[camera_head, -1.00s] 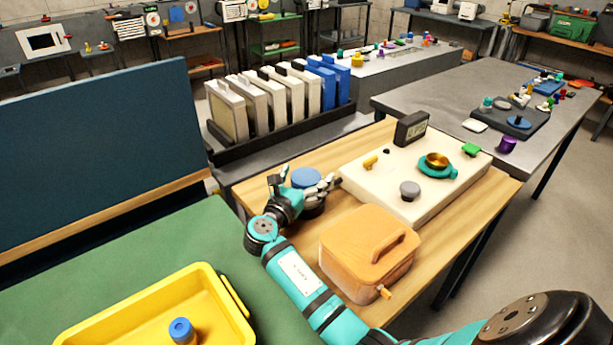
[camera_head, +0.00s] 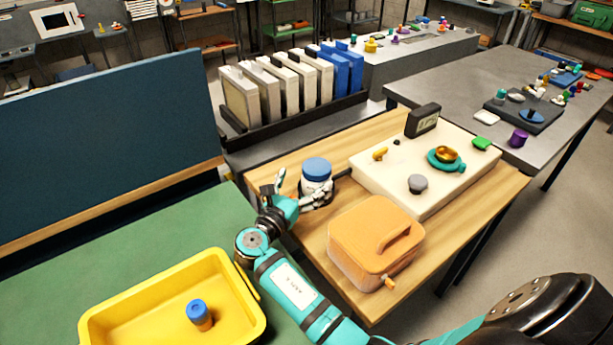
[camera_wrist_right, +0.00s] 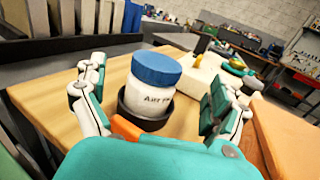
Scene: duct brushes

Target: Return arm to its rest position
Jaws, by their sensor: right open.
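My right gripper (camera_head: 302,198) is open and empty at the left end of the wooden table (camera_head: 318,239). Its fingers stand apart on either side of a white jar with a blue lid (camera_head: 316,178). In the right wrist view the jar (camera_wrist_right: 153,86) stands upright in a dark round holder (camera_wrist_right: 146,112), with gaps between it and both fingers. My right arm (camera_head: 292,287) reaches in from the lower right. My left gripper is not in view.
An orange box with a handle (camera_head: 372,240) sits close to the right of my arm. A cream panel with knobs (camera_head: 440,180) lies behind it. A yellow tray (camera_head: 120,325) with a blue-capped bottle (camera_head: 199,314) rests on the green surface (camera_head: 150,235). Upright panels (camera_head: 275,85) stand behind.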

